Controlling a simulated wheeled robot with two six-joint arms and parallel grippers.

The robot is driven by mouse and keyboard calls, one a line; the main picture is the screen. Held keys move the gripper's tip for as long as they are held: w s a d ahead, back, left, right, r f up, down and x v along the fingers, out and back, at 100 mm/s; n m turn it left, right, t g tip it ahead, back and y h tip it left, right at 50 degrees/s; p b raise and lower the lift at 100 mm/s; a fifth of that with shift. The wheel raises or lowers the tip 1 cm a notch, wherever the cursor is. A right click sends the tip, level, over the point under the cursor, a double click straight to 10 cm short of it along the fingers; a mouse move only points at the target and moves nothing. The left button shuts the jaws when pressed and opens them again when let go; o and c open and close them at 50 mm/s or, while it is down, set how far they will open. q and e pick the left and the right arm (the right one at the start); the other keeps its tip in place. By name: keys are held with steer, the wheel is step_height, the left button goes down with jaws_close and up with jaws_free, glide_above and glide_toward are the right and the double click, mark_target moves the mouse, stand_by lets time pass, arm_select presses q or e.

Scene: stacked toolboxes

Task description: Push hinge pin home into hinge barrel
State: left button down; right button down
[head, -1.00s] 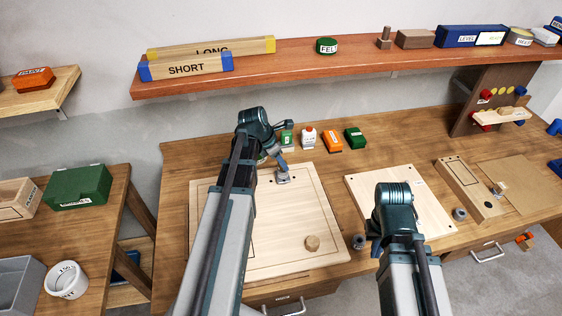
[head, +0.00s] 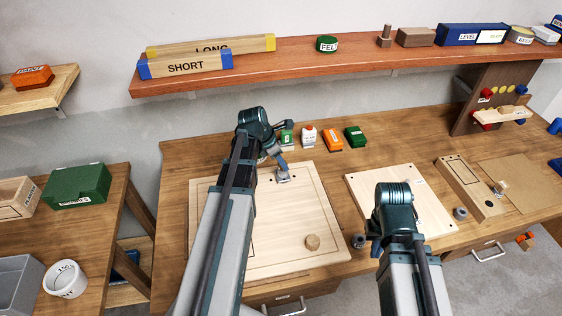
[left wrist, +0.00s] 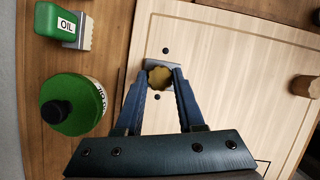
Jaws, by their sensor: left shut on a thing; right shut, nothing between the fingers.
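A panel of pale wood (head: 235,253) lies on the bench, with a grey metal hinge piece (head: 284,179) near its back edge. In the left wrist view a round, scalloped brass-coloured pin head (left wrist: 159,77) sits between the fingertips of my left gripper (left wrist: 160,72). The fingers are shut on it, right over the hinge piece (left wrist: 150,64). The pin's shank and the barrel opening are hidden beneath the head, so its depth cannot be seen. My right gripper (head: 376,247) is low beside the right board, largely hidden by its arm, shut and empty.
A wooden knob (head: 312,242) is on the panel. A second pale board (head: 425,205) lies to the right. A shelf (head: 300,67) runs above the bench.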

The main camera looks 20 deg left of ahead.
arm_select(q)
steer(key=shift+f, duration=0.2)
arm_select(e)
steer(key=shift+f, duration=0.2)
arm_select(q)
steer(key=shift+c, duration=2.2)
jaws_free()
steer(key=shift+r, duration=0.15)
arm_select(e)
steer(key=shift+r, duration=0.2)
arm_select(q)
steer(key=p+v, duration=1.2)
steer(key=v, duration=0.1)
steer(key=shift+r, duration=0.2)
arm_select(e)
step_height(320, 180, up, 12)
steer(key=shift+r, duration=0.2)
